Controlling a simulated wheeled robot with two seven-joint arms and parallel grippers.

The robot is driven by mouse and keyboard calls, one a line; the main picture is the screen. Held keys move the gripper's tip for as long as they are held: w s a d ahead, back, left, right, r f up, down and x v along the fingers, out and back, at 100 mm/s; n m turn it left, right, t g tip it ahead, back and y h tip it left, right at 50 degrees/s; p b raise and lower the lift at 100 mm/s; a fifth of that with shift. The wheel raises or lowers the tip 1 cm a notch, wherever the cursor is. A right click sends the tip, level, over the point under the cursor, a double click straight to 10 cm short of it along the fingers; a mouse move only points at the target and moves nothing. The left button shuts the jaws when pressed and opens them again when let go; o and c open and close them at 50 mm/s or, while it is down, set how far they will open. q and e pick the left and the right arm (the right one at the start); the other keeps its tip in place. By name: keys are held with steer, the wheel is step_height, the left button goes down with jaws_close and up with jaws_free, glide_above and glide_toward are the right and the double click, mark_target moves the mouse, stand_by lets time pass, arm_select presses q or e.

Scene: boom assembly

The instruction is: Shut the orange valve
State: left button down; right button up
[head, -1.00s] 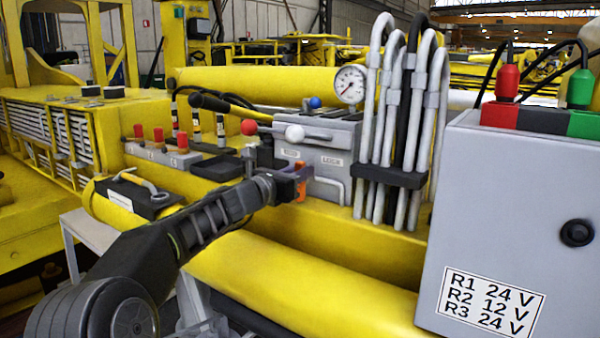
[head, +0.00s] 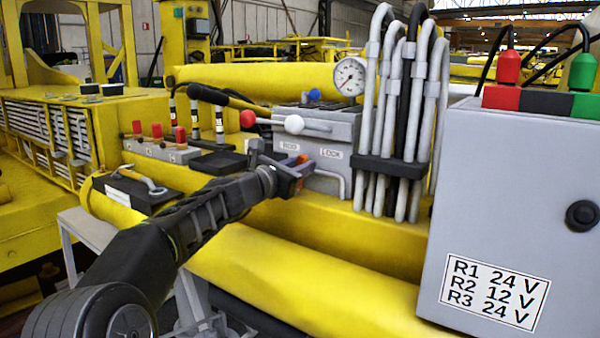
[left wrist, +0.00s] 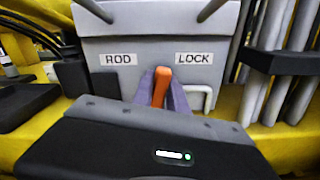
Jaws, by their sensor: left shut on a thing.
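The orange valve handle (left wrist: 161,86) shows in the left wrist view between the two purple-grey fingers, below and between the ROD and LOCK labels. My left gripper (left wrist: 162,92) is shut on it. In the head view my left gripper (head: 302,172) is at the front of the grey valve block (head: 340,133), and only a little orange shows at its fingers. The handle's lower part and its pivot are hidden by the gripper. My right gripper is in neither view.
A bent grey rod (left wrist: 203,98) sits just right of the fingers. Grey and black hoses (head: 400,110) rise to the right of the block. Levers with red and white knobs (head: 294,124) stick out above. A grey control box (head: 515,200) stands at the far right.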

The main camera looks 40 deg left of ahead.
arm_select(q)
steer(key=m+b, duration=0.3)
steer(key=shift+d+f+m, duration=0.35)
steer(key=shift+d+m, duration=0.05)
steer(key=m+b, duration=0.2)
steer(key=m, duration=0.1)
steer(key=m+b, duration=0.1)
steer(key=b, duration=0.1)
steer(key=shift+d+f+m, duration=0.3)
steer(key=shift+d+f, duration=0.05)
steer(key=m+b, duration=0.1)
steer(key=m, duration=0.1)
steer(key=m+b, duration=0.2)
steer(key=shift+d+f, duration=0.2)
steer(key=shift+f, duration=0.2)
steer(key=shift+f+m+b, duration=0.2)
steer(key=shift+m+b, duration=1)
steer(key=shift+m, duration=0.3)
steer(key=c, duration=1.3)
jaws_free()
